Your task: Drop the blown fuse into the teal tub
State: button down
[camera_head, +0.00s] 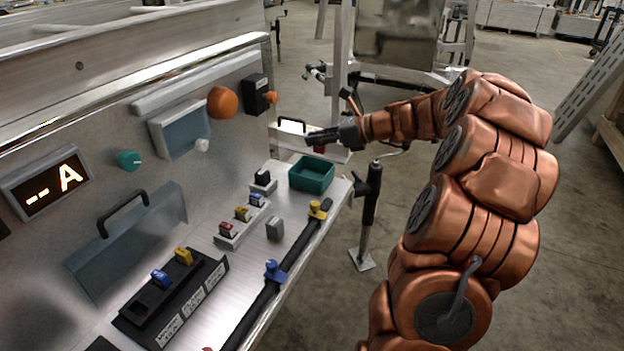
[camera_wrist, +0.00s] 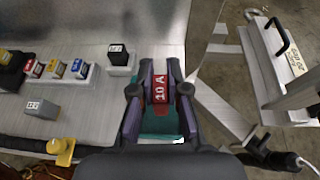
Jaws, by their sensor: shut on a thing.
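My gripper (camera_wrist: 160,88) is shut on a red fuse marked 10 A (camera_wrist: 160,90), which also shows as a small red patch under the fingers in the head view (camera_head: 320,149). In the head view my gripper (camera_head: 322,137) is above and slightly beyond the teal tub (camera_head: 312,185). The tub stands at the far right end of the metal shelf. In the wrist view the tub (camera_wrist: 158,139) shows below and between the fingers, partly hidden by them. The fuse is apart from the tub floor; I cannot see what is inside it.
A small rack (camera_head: 232,238) holds red, yellow and blue fuses. A grey block (camera_head: 275,229) and a black-topped block (camera_head: 263,181) stand near the tub. A black holder (camera_head: 170,300) carries blue and yellow fuses. A black bar (camera_head: 285,268) with clamps runs along the shelf's front edge.

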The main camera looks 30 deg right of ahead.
jog(key=shift+a+f+b, duration=0.15)
jog(key=shift+f+b, duration=1.15)
jog(key=shift+b, duration=0.2)
notch_tip(320, 180, down, 3)
jog(key=b, duration=0.4)
jog(key=shift+f+b, duration=0.15)
jog(key=shift+b, duration=0.2)
jog(key=c, duration=1.1)
grip_release()
jog(key=v, duration=1.2)
